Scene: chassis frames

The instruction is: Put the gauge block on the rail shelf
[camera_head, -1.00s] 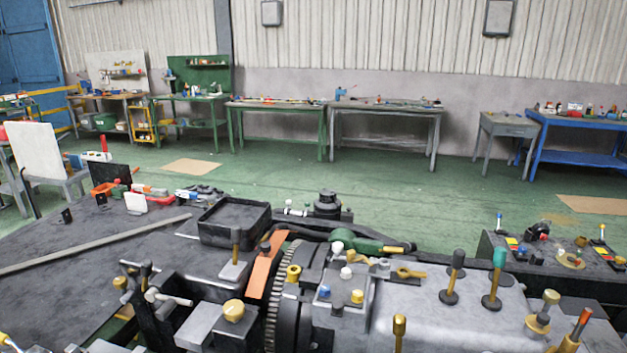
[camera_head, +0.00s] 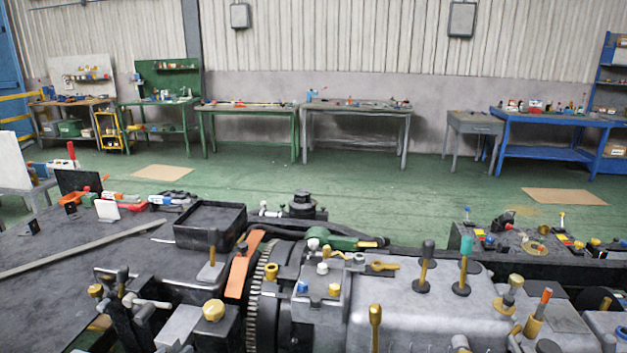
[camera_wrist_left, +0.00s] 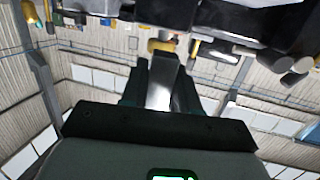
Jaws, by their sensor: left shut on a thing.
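In the left wrist view my left gripper (camera_wrist_left: 161,92) has its two dark fingers shut on a silvery metal block (camera_wrist_left: 161,90), which I take to be the gauge block. The block sits between the fingers, and a gold knob (camera_wrist_left: 162,45) shows just beyond their tips. I cannot tell whether the block touches that knob. I cannot pick out my left gripper for sure among the machine parts in the head view. My right gripper is in no view. I cannot tell which part is the rail shelf.
A lathe-like machine with a gear wheel (camera_head: 262,300), upright levers (camera_head: 465,265) and gold knobs (camera_head: 213,310) fills the near foreground. A black tray (camera_head: 240,236) stands behind it. A blue workbench (camera_head: 560,165) and other benches line the back wall; green floor (camera_head: 350,185) lies open between.

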